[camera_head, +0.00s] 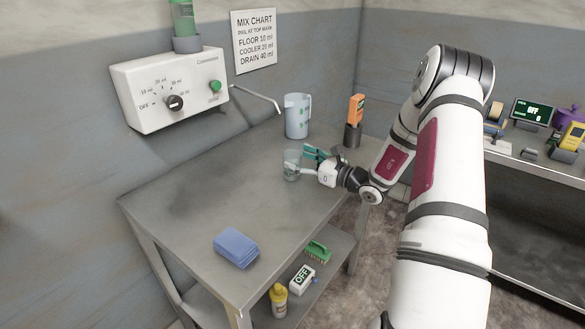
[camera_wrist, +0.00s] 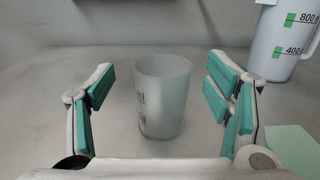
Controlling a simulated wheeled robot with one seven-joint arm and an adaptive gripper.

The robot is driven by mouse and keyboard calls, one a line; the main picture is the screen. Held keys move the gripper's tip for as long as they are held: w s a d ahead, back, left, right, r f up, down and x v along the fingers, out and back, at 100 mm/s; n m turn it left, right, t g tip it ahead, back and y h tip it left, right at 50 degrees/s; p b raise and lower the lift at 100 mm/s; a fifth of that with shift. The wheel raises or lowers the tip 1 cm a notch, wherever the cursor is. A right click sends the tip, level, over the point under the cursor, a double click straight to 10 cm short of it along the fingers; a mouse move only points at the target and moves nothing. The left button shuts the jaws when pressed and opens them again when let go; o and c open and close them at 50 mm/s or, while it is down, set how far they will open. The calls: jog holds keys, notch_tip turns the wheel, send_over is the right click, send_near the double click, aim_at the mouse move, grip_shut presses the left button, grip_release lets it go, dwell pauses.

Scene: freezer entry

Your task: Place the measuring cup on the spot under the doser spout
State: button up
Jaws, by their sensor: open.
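The measuring cup (camera_head: 290,168) is a small, clear, frosted cup standing upright on the steel table. In the wrist view the cup (camera_wrist: 163,100) stands between the fingers with a gap on each side. My gripper (camera_head: 306,161) is open, with teal finger pads on both sides of the cup in the wrist view (camera_wrist: 163,98). The doser (camera_head: 168,90) is a white wall box with a dial and green button. Its bent spout (camera_head: 262,98) reaches out over the table behind the cup. I cannot make out a marked spot under the spout.
A larger jug (camera_head: 297,117) with green marks stands near the spout's end; it also shows in the wrist view (camera_wrist: 284,40). An orange item (camera_head: 356,108) stands in a dark holder at the table's right edge. A blue cloth (camera_head: 236,248) lies near the front. The left tabletop is clear.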

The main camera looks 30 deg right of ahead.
aim_at(292, 154)
jog(key=x, duration=0.3)
jog(key=shift+w+d, duration=0.1)
jog(key=shift+w, duration=0.1)
jog(key=c, duration=1.3)
jog(key=shift+o, duration=0.2)
jog(key=shift+r, duration=0.1)
